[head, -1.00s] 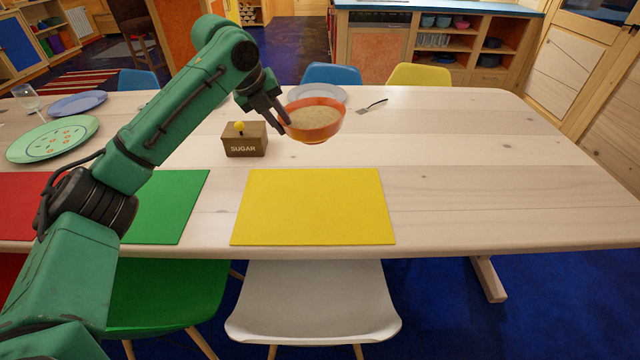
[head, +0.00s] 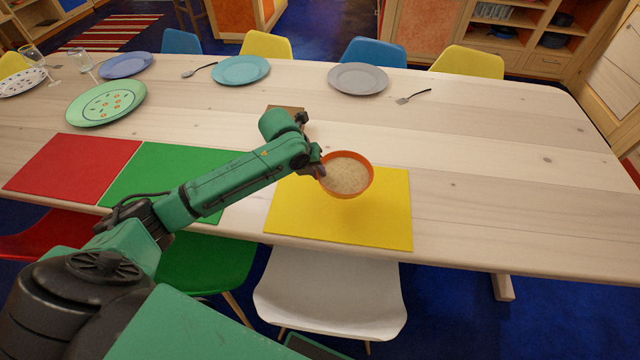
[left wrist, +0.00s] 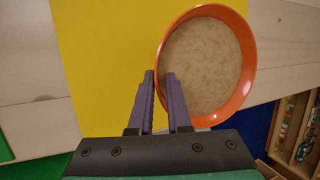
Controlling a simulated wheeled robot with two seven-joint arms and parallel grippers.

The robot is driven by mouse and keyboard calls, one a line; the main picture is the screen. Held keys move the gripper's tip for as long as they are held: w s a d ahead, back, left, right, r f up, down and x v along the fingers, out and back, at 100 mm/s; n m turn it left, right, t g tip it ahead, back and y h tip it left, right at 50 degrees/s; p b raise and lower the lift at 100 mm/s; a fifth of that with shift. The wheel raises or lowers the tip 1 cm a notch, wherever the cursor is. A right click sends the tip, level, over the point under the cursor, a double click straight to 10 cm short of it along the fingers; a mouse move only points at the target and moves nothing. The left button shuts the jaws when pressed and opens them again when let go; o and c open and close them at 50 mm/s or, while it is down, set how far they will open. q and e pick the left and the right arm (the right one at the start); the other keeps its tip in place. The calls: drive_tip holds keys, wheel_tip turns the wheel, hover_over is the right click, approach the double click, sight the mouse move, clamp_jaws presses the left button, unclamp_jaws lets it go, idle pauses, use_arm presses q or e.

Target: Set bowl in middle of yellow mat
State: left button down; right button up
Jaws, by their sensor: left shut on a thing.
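The orange bowl (head: 347,190), filled with something pale and grainy, is upright over the upper middle of the yellow mat (head: 388,222). It seems to hang a little above the mat; the exact gap is hard to tell. My left gripper (head: 318,170) is shut on the bowl's left rim. In the left wrist view the two fingers (left wrist: 160,80) pinch the rim of the bowl (left wrist: 245,92), with the yellow mat (left wrist: 110,60) behind. My right gripper is not in view.
A green mat (head: 150,185) and a red mat (head: 75,168) lie to the left. A grey plate (head: 358,78), a fork (head: 413,96) and a teal plate (head: 241,70) lie farther back. The sugar box is mostly hidden behind my arm. The table's right side is clear.

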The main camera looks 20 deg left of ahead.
use_arm(q)
wheel_tip(320, 180, down, 6)
drive_tip(key=shift+r, duration=0.25)
drive_tip(key=shift+f, duration=0.1)
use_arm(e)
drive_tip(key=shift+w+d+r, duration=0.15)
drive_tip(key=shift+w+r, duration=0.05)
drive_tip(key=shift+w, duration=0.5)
use_arm(q)
drive_tip(key=shift+f, duration=0.15)
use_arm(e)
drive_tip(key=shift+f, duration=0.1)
use_arm(q)
drive_tip(key=c, duration=0.9)
unclamp_jaws()
drive_tip(key=shift+o, duration=0.2)
drive_tip(key=shift+s+r, duration=0.1)
drive_tip(key=shift+r, duration=0.3)
drive_tip(key=v, duration=1.1)
drive_tip(key=shift+r, duration=0.25)
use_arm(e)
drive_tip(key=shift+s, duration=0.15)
